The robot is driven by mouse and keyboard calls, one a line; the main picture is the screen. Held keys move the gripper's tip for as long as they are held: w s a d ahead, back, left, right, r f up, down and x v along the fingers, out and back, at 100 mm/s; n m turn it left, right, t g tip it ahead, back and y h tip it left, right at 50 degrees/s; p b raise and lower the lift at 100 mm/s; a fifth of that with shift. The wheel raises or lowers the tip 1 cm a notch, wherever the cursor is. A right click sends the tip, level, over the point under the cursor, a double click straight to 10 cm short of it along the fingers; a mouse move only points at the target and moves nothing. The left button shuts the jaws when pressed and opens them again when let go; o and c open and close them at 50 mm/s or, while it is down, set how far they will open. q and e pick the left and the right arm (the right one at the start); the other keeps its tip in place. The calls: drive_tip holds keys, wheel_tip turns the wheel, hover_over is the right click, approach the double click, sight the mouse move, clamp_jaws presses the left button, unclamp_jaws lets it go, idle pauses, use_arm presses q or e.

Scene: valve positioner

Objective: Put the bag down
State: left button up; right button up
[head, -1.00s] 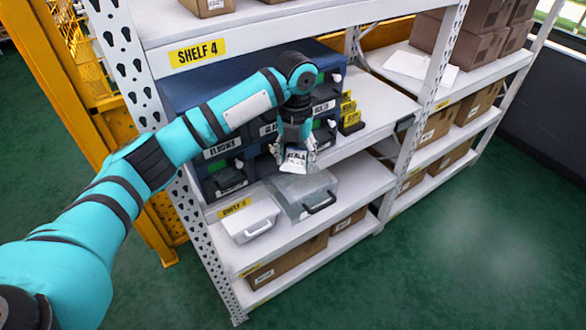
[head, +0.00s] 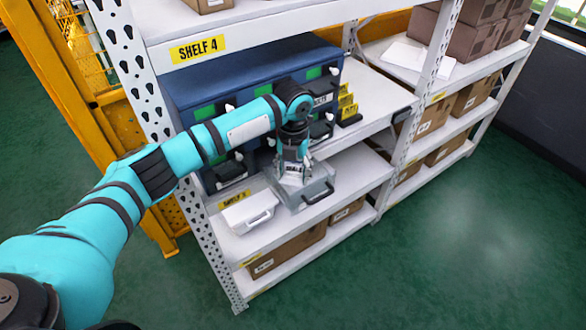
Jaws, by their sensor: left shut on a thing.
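My left gripper (head: 293,153) points down in front of the blue drawer unit and is shut on a small bag. The bag (head: 292,171) looks clear or pale, with a white printed label. It hangs below the fingers, over the grey case (head: 317,193) on the shelf below. I cannot tell whether the bag touches the case. The fingertips are small and partly hidden by the wrist. My right gripper is not in view.
A white case (head: 247,213) sits left of the grey case on the same shelf. Cardboard boxes (head: 287,252) fill the shelf below. Green floor (head: 450,240) is clear at right.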

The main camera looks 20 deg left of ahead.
sight(293, 173)
use_arm(q)
drive_tip(key=shift+f, duration=0.35)
drive_tip(key=o, duration=0.8)
drive_tip(key=shift+c, duration=0.2)
drive_tip(key=o, duration=0.4)
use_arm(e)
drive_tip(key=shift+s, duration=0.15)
use_arm(q)
drive_tip(key=shift+r, duration=0.1)
drive_tip(key=shift+r, duration=0.25)
wheel_tip(293, 173, up, 13)
drive_tip(key=b, duration=0.3)
drive_tip(key=shift+f, duration=0.2)
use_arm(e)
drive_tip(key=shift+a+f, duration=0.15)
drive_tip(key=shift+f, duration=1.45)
